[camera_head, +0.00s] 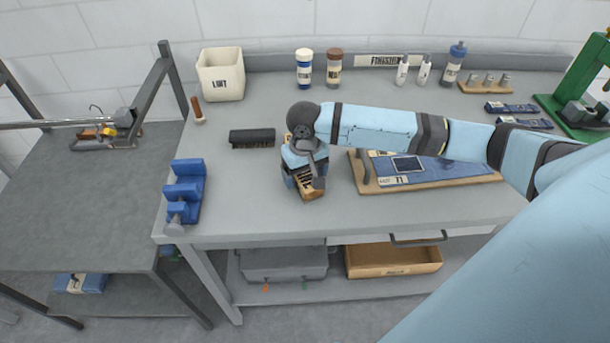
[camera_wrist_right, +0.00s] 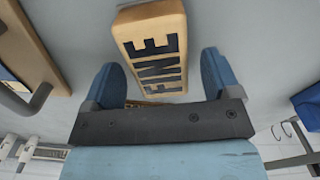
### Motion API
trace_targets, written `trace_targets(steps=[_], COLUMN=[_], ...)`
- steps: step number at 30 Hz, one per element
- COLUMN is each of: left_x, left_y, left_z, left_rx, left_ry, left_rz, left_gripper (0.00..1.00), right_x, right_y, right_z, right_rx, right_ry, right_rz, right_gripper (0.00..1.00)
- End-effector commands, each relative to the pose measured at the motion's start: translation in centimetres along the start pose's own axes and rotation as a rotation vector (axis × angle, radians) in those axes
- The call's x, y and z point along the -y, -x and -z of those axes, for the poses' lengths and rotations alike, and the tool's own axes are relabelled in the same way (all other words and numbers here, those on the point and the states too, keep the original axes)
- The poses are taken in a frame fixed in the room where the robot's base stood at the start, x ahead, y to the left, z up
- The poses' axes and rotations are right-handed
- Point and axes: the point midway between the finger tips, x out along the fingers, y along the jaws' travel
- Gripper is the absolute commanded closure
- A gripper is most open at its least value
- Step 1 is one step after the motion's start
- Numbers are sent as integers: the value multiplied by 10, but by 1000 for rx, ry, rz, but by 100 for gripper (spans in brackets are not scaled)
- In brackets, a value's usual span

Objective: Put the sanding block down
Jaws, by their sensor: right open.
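The sanding block is a tan block with a dark label reading FINE. In the right wrist view the sanding block (camera_wrist_right: 150,48) lies on the grey bench top, just beyond and between the fingertips. My right gripper (camera_wrist_right: 165,75) is open, with a blue finger on either side and no visible grip on the block. In the head view my right gripper (camera_head: 303,178) points down at the bench, left of the middle. Part of the sanding block (camera_head: 312,192) shows there, mostly hidden by the gripper. My left gripper is in neither view.
A dark brush (camera_head: 252,138) lies left of the gripper. A blue vise (camera_head: 185,190) is at the bench's left edge. A wooden board with a blue panel (camera_head: 430,170) lies to the right, under my arm. A LINT bin (camera_head: 220,73) stands behind. Bench space in front-left is clear.

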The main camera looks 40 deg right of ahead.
Motion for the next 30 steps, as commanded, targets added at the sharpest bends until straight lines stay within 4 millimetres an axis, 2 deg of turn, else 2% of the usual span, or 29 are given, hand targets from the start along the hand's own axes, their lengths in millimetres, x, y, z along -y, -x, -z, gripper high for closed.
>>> trace_targets(steps=[9,15,21,30], left_x=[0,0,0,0], left_y=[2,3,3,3], left_z=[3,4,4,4], left_rx=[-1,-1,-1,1], left_ry=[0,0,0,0], left_rz=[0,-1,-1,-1], left_gripper=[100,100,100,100], right_x=[0,0,0,0], right_y=[69,101,112,113], right_z=[1,1,0,0], right_rx=[-5,-3,-1,-1], right_ry=[0,0,-1,-1], right_rz=[2,2,0,0], right_gripper=[17,17,17,17])
